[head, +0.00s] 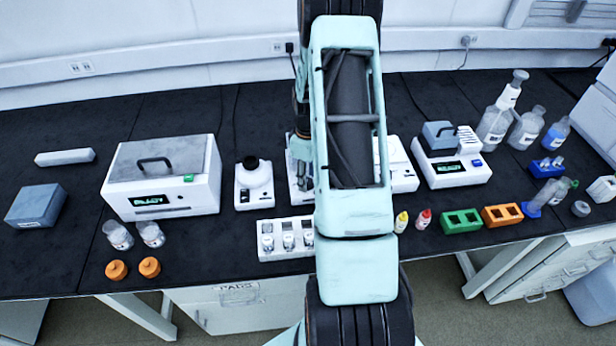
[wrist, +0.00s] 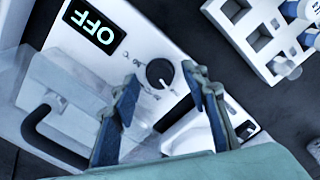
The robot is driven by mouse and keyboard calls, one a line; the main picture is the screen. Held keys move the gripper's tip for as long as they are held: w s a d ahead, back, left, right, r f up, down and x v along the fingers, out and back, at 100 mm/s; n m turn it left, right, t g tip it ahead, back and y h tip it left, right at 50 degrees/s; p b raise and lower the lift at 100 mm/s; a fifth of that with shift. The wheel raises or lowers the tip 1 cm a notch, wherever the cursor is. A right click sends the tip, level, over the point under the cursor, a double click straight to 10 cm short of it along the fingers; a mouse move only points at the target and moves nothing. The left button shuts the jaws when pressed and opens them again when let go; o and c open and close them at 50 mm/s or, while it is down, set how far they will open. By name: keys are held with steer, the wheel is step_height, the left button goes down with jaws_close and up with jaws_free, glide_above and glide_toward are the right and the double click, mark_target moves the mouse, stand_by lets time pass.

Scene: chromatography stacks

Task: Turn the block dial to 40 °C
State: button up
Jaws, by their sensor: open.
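The block dial (wrist: 160,73) is a round black knob with a pale pointer mark, on a white block unit (wrist: 165,38). The unit's display (wrist: 95,27) reads OFF in green. Small marks ring the dial, too small to read. My gripper (wrist: 161,76) is open, with one blue-grey finger on each side of the dial in the wrist view. I cannot tell whether the fingers touch it or are still above it. In the head view my arm hides the dial and most of the unit; a white part of a unit (head: 402,178) shows to the arm's right.
A white vial rack (wrist: 262,38) stands close to the unit; it also shows in the head view (head: 270,252). A black handle (wrist: 38,128) and clear lid lie left of the dial. Yellow and red bottles (head: 424,218) stand near the bench front.

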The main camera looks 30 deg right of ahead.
steer(key=shift+f, duration=0.4)
steer(key=shift+c, duration=0.3)
jaws_close()
steer(key=shift+m+b, duration=0.35)
steer(key=shift+m, duration=0.05)
steer(key=m+b, duration=0.2)
steer(key=m, duration=0.1)
steer(key=shift+f+m+b, duration=0.1)
steer(key=shift+m+b, duration=0.3)
steer(key=m+b, duration=0.2)
steer(key=m, duration=0.3)
steer(key=m+b, duration=0.1)
steer(key=m, duration=0.9)
steer(key=shift+a+b, duration=0.1)
steer(key=shift+b, duration=0.2)
